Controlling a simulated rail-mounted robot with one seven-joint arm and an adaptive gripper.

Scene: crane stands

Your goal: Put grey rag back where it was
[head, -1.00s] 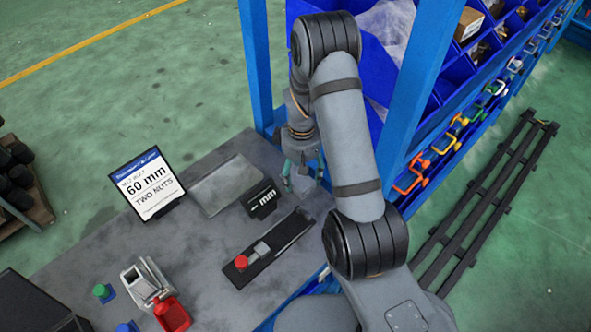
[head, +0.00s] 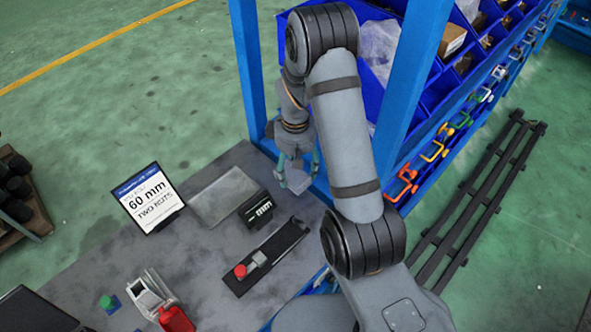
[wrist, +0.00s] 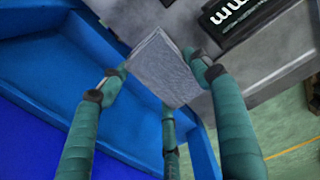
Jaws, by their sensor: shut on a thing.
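My gripper (head: 295,172) has its teal fingers closed on the grey rag (wrist: 165,68), a folded square block of cloth. In the wrist view the rag sits between the fingertips, with blue bin surfaces behind and left of it and the grey tabletop above and right. In the head view the rag (head: 298,183) hangs from the fingers near the table's far right corner, beside the blue rack post. It appears raised, but its exact height over the table is hard to tell.
The grey table (head: 95,262) carries a "60 mm TWO NUTS" sign (head: 148,198), a shallow grey tray (head: 222,195), a small black display (head: 256,209) and a black strip with a red button (head: 240,270). Blue rack posts (head: 408,95) and bins stand close on the right.

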